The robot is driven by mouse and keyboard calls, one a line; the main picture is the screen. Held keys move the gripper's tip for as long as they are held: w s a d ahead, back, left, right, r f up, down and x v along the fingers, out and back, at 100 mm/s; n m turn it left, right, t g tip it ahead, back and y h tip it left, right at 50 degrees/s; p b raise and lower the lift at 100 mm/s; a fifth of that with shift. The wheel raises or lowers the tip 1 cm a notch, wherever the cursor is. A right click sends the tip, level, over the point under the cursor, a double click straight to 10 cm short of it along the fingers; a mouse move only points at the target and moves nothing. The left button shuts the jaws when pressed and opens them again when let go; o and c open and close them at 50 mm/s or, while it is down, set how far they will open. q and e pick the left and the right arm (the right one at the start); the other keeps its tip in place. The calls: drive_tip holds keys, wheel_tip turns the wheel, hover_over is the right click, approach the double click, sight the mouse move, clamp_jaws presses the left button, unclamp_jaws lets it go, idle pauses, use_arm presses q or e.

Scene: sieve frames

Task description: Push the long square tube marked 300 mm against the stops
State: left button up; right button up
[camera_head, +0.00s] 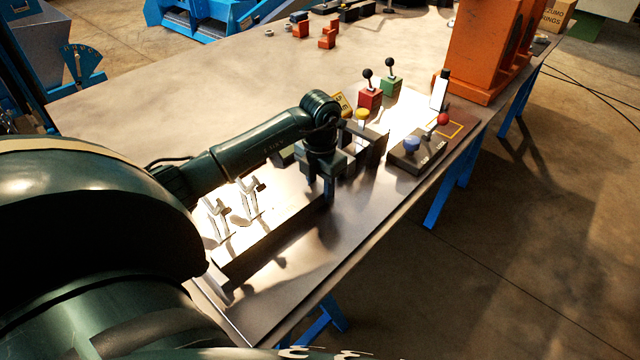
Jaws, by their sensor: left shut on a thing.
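My left gripper (328,192) points down over the near part of the bench, its fingers close together at the right end of a long bar. The bar looks like the long square tube (272,243); its near side is dark, and no 300 mm mark can be read. The gripper appears shut on this end and hides part of it. Dark upright plates (374,152) stand just right of the gripper; I cannot tell if they are the stops or if the tube touches them. My right gripper is out of view.
Two toggle clamps (248,198) stand behind the bar. Red (370,98) and green (391,86) lever boxes stand farther back. A control box with a blue knob (411,145) and an orange frame (480,50) are to the right. The bench's back left (190,90) is clear.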

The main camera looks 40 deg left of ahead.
use_arm(q)
clamp_jaws()
drive_tip(key=o, duration=1)
unclamp_jaws()
wheel_tip(320, 180, up, 13)
drive_tip(key=shift+r, duration=0.1)
